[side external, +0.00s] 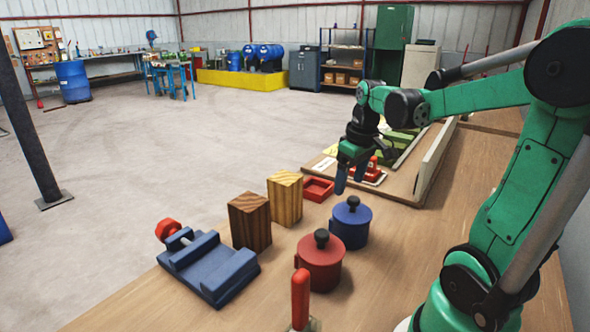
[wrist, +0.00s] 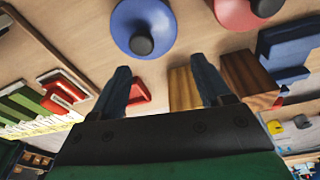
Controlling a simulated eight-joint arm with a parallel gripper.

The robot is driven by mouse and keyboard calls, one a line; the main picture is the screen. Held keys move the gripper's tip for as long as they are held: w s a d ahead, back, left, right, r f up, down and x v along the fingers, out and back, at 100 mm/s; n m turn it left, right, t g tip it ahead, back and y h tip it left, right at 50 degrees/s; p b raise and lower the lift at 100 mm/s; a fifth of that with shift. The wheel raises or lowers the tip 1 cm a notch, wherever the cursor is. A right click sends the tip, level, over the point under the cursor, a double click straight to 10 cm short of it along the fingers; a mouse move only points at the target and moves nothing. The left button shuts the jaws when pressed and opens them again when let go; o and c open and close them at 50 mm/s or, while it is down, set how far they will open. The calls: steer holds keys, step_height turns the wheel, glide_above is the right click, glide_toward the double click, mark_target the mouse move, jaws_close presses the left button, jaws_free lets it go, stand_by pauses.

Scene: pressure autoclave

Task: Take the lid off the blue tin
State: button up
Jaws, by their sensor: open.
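The blue tin (side external: 350,228) stands on the wooden bench with its lid (side external: 352,211) on, a black round knob on top. In the wrist view the blue lid (wrist: 143,22) is at the top, left of centre, with its black knob (wrist: 141,43). My gripper (side external: 350,186) is above and slightly behind the blue tin, apart from it. In the wrist view its two fingers (wrist: 163,75) are spread with nothing held between them.
A red tin (side external: 320,262) with a black knob stands close by. Two wood blocks (side external: 250,222), a blue vise-like fixture (side external: 208,266), a red tray (side external: 318,188) and an upright red handle (side external: 300,298) surround it. A board with a red device (side external: 372,172) lies behind.

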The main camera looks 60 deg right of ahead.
mark_target(354, 198)
steer(key=shift+s+d+f, duration=0.15)
steer(key=shift+s+d, duration=0.1)
steer(key=shift+d, duration=0.25)
steer(key=shift+s+d+f, duration=0.15)
steer(key=shift+s+d, duration=0.05)
steer(key=shift+d, duration=0.3)
steer(key=shift+w+f, duration=0.15)
steer(key=shift+f, duration=1.2)
steer(key=shift+w+f, duration=0.15)
steer(key=shift+f, duration=1.15)
jaws_close()
